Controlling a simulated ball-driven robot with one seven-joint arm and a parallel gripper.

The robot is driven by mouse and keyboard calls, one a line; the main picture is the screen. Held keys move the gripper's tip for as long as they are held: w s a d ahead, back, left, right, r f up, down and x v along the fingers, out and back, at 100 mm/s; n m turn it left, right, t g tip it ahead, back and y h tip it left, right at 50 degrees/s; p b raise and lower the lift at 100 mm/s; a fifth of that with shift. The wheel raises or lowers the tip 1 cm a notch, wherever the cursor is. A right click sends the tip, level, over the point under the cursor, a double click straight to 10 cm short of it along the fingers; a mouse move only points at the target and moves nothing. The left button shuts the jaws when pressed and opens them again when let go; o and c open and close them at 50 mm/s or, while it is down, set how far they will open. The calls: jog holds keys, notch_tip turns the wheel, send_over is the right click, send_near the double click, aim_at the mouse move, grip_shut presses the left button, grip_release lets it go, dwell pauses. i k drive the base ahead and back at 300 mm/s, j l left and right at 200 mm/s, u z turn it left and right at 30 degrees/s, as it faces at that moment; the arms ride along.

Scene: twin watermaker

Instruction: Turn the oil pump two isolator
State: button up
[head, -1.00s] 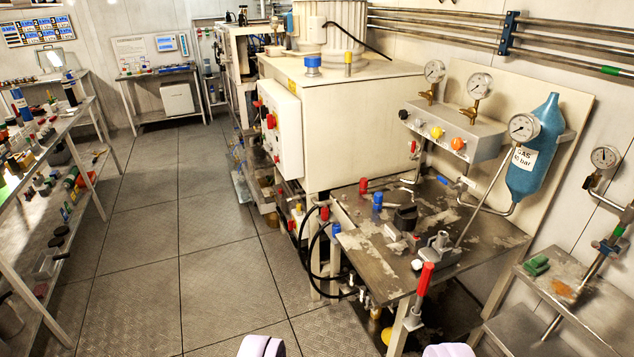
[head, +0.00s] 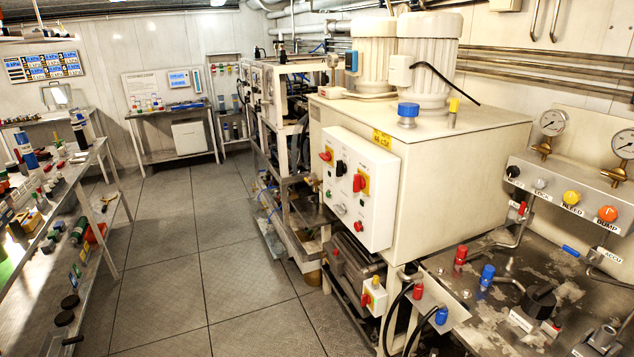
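A white control box (head: 357,190) is fixed to the front of a large cream tank. It carries two red rotary handles on yellow plates, one at the upper left (head: 326,155) and one at the right (head: 360,183). A black knob (head: 341,168) sits between them, and small buttons are below. The labels are too small to read, so I cannot tell which handle is the oil pump two isolator. A smaller white box with a red switch (head: 367,299) on yellow is lower down. My gripper is not in view.
The cream tank (head: 465,165) bears two motors on top. A metal bench (head: 480,335) with red and blue caps and gauges stands at the right. Shelves with loose parts (head: 85,190) line the left. The tiled floor (head: 220,270) between is clear.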

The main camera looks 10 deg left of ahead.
aim_at(359, 182)
jog(key=i+j, duration=0.1)
jog(key=i, duration=0.45)
jog(key=i+z, duration=0.1)
jog(key=i, duration=0.45)
jog(key=i+j, duration=0.2)
jog(key=i, duration=0.4)
jog(key=i+j, duration=0.1)
jog(key=i, duration=0.45)
jog(key=i+j+z, duration=0.1)
jog(key=i, duration=0.45)
